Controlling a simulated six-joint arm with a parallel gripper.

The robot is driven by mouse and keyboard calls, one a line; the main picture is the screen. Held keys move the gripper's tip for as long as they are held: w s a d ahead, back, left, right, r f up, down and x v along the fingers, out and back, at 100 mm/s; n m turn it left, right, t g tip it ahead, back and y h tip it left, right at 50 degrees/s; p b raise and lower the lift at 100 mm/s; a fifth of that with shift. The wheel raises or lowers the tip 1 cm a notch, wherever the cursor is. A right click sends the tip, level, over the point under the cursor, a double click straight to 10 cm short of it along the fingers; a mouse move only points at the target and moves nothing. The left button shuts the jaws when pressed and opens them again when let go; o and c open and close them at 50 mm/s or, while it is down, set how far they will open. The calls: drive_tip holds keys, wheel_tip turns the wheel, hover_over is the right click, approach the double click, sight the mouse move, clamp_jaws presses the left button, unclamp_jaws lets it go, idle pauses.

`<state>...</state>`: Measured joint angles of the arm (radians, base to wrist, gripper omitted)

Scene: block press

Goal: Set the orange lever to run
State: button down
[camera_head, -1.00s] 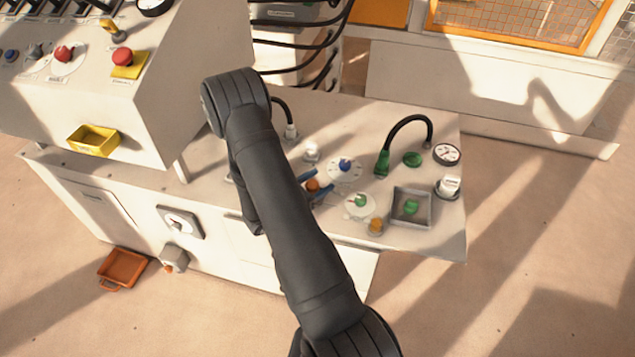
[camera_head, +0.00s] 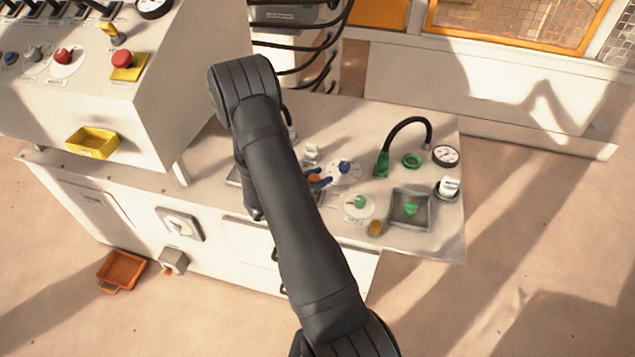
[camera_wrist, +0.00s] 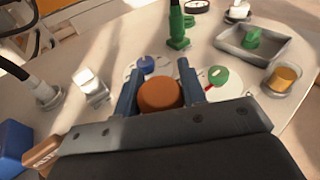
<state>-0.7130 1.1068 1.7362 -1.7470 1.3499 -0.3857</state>
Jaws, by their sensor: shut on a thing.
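The orange lever shows as a rounded orange knob (camera_wrist: 158,93) between my fingers in the wrist view. The knob also shows as a small orange patch (camera_head: 314,178) beside my arm in the head view. My gripper (camera_wrist: 156,86), with blue fingers, is shut on this knob, one finger at each side. The same gripper (camera_head: 319,180) is partly behind my dark arm in the head view. The lever's shaft, base and any run label are hidden by my gripper and arm.
A blue knob on a white dial (camera_head: 345,167) and a green knob on a dial (camera_head: 360,202) stand close by. A grey tray (camera_head: 425,194) holds a green piece. A green-ended black hose (camera_head: 382,164) arches behind. A white connector (camera_wrist: 90,84) stands left of my fingers.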

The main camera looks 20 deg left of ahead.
drive_tip(key=shift+w+f+n+g+y, duration=0.35)
drive_tip(key=shift+w+g, duration=0.35)
drive_tip(key=shift+w, duration=0.5)
drive_tip(key=shift+w+f+n+g+y, duration=0.25)
drive_tip(key=shift+w+n+g, duration=0.35)
drive_tip(key=shift+w, duration=0.65)
drive_tip(key=shift+w+f+n+g+y, duration=0.25)
drive_tip(key=shift+w+g, duration=0.55)
drive_tip(key=shift+w, duration=0.4)
drive_tip(key=shift+f, duration=0.1)
drive_tip(key=c, duration=0.9)
unclamp_jaws()
drive_tip(key=shift+c, duration=0.2)
drive_tip(key=shift+o, duration=0.2)
